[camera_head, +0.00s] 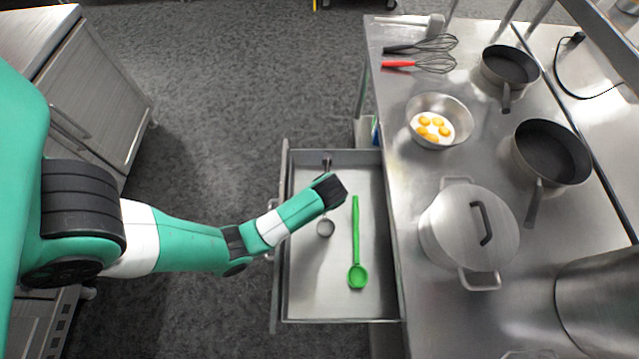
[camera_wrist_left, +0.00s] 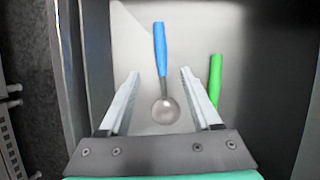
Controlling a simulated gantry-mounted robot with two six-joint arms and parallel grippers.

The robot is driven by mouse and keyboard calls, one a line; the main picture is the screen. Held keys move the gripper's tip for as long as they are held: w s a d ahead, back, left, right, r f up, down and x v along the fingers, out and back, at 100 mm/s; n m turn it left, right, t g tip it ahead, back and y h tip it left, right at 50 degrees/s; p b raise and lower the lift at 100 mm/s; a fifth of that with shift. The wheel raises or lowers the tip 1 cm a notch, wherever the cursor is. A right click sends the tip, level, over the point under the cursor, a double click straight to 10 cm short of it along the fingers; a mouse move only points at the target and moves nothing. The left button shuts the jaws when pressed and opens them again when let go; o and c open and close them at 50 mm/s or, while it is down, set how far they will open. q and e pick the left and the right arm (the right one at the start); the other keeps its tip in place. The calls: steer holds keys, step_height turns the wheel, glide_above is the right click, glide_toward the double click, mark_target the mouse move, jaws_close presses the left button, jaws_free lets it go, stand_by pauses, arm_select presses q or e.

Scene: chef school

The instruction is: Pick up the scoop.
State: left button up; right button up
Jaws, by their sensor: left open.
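The scoop (camera_wrist_left: 166,110) has a blue handle and a round metal bowl and lies in the open drawer. In the head view its bowl (camera_head: 326,228) shows beside my left arm, which covers most of the handle. My left gripper (camera_wrist_left: 159,73) is open and empty above the drawer. In the wrist view the scoop lies between its two fingers, with the handle pointing away from the gripper. Whether the fingers are level with the scoop cannot be told. My right gripper is not in view.
A green spoon (camera_head: 356,235) lies just right of the scoop. The drawer walls (camera_head: 338,321) enclose both. The steel counter (camera_head: 400,160) on the right holds a lidded pot (camera_head: 455,235), pans, a bowl with eggs (camera_head: 455,105) and whisks (camera_head: 430,63). The floor at left is clear.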

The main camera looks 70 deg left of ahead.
arm_select(q)
steer(key=b+x, duration=0.1)
steer(key=x, duration=0.3)
steer(key=shift+a+f+b, duration=0.25)
steer(key=shift+f+b, duration=0.1)
steer(key=b+x, duration=0.3)
steer(key=x, duration=0.1)
steer(key=shift+w+f, duration=0.15)
steer(key=shift+a+f, duration=0.25)
steer(key=shift+f, duration=0.1)
steer(key=shift+w, duration=0.1)
steer(key=shift+c, duration=0.2)
jaws_close()
